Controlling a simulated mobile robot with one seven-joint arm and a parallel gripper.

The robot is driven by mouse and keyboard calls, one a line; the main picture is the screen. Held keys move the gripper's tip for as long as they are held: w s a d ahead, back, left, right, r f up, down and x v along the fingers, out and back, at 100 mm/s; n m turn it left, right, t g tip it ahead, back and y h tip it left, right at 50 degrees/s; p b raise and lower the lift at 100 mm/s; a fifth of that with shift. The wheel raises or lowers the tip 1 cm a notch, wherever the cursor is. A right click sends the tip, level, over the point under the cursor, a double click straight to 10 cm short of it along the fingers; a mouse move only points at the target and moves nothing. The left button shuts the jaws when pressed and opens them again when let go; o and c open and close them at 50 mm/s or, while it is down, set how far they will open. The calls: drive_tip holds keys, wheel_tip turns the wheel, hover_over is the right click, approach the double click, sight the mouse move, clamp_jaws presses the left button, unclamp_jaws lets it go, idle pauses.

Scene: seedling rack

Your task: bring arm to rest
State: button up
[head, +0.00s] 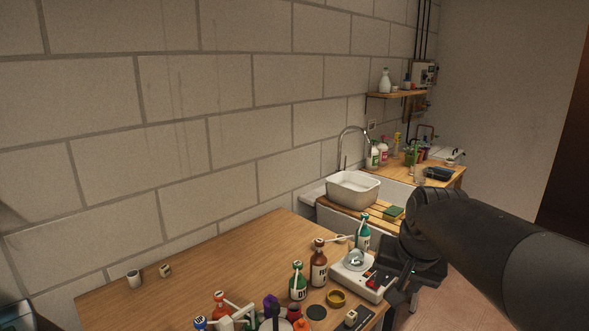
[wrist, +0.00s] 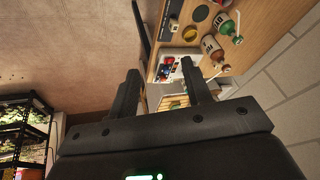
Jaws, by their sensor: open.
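My gripper (wrist: 161,88) shows in the wrist view with its two dark fingers apart and nothing between them. In the head view my dark arm comes in from the right, and its end hangs by the right end of the wooden table (head: 190,262). The fingertips are hard to make out there.
A sink with a white basin (head: 352,188) is behind. The table's left half is mostly clear. A plant rack (wrist: 22,135) shows in the wrist view.

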drive_tip(key=s+a+f+n, duration=0.2)
drive_tip(key=s, duration=0.5)
drive_tip(key=s+a+f+n+t, duration=0.1)
drive_tip(key=s+f+n, duration=0.1)
drive_tip(key=s, duration=0.5)
drive_tip(key=shift+a, duration=0.4)
drive_tip(key=shift+f, duration=0.1)
